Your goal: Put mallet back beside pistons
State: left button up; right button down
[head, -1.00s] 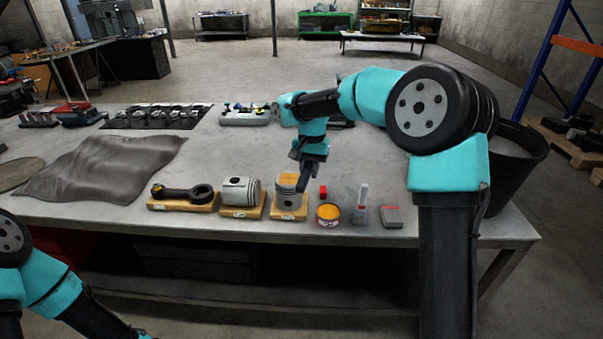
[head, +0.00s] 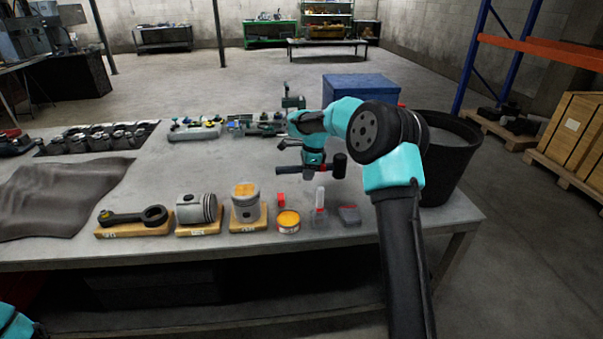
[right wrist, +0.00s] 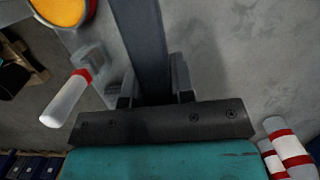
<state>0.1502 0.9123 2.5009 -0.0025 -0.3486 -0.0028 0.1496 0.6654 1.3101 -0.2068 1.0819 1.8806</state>
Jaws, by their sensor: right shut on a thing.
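The mallet has a black head (head: 340,165) and a thin dark handle. My right gripper (head: 313,165) is shut on it and holds it roughly level above the table, behind the small tin, with the head to the right. In the right wrist view the dark handle (right wrist: 138,40) runs up between my right fingers (right wrist: 153,92). One piston (head: 196,208) lies on its side on a wooden block. Another piston (head: 245,203) stands upright on a block to its right. The gripper is to the right of and behind both pistons. My left gripper is out of view.
A connecting rod (head: 135,216) lies left of the pistons. An orange-topped tin (head: 288,221), a white-handled tool (head: 320,203) and a grey block (head: 349,215) stand right of them. A blue box (head: 358,90) and a black bin (head: 455,155) are beyond the arm. Engine parts line the back.

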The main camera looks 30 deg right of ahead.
jog(key=shift+f, duration=0.15)
send_over(306, 201)
jog(key=shift+d+f, duration=0.2)
jog(key=shift+f, duration=3.45)
jog(key=shift+f, duration=0.1)
jog(key=shift+f, duration=1.1)
jog(key=c, duration=0.9)
grip_release()
jog(key=d+r, duration=0.1)
jog(key=r, duration=1)
jog(key=s+d+r, duration=0.1)
jog(key=r, duration=0.5)
jog(key=shift+s+d+r, duration=0.1)
jog(key=shift+d+r, duration=0.05)
jog(key=shift+d, duration=0.15)
